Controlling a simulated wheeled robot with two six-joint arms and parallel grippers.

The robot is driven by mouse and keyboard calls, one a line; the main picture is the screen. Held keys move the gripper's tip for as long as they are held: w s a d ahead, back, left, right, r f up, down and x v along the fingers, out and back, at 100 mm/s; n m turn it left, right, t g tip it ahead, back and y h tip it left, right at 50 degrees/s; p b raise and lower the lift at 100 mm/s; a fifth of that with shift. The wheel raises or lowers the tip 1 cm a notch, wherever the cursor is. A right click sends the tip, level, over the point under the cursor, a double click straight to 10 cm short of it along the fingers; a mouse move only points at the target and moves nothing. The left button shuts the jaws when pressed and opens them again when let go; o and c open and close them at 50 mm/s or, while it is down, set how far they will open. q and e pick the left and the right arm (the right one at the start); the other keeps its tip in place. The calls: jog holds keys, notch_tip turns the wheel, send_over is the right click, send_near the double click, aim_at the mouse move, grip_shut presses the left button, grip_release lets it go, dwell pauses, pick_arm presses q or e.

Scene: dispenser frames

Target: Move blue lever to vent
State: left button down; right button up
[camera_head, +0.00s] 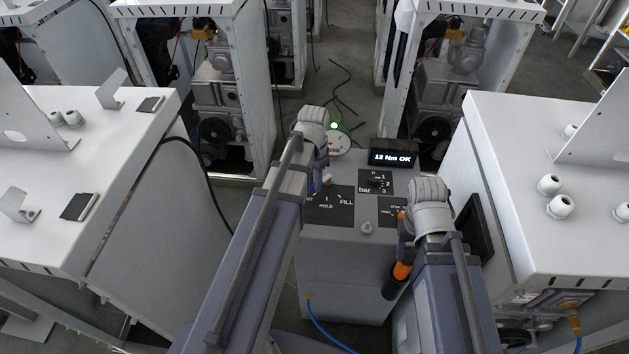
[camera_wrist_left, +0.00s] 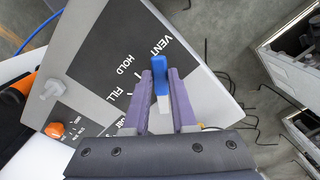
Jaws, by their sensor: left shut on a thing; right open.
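The blue lever (camera_wrist_left: 160,82) shows in the left wrist view between the two purple fingers of my left gripper (camera_wrist_left: 160,100), which is shut on it. Its blue end lies close beside the VENT label (camera_wrist_left: 154,44) on the dark panel (camera_wrist_left: 105,55). HOLD and FILL are printed further along the same panel. In the head view my left gripper (camera_head: 322,182) is at the upper left of the grey dispenser box (camera_head: 345,265), and the arm hides much of the lever. My right gripper (camera_head: 404,228) is open over the box's right side; its fingers are mostly hidden.
A display (camera_head: 393,156) reads "12 Nm OK". A bar dial (camera_head: 376,181) and a grey knob (camera_head: 366,228) are on the box top. An orange-and-black tool (camera_head: 401,271) is by the right arm. White cabinets (camera_head: 90,190) stand on both sides.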

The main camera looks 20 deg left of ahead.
pick_arm(q)
jog(key=c, duration=0.7)
grip_release()
jog(key=shift+r, duration=0.1)
notch_tip(320, 180, up, 8)
jog(key=p, duration=0.8)
jog(key=shift+f, duration=0.2)
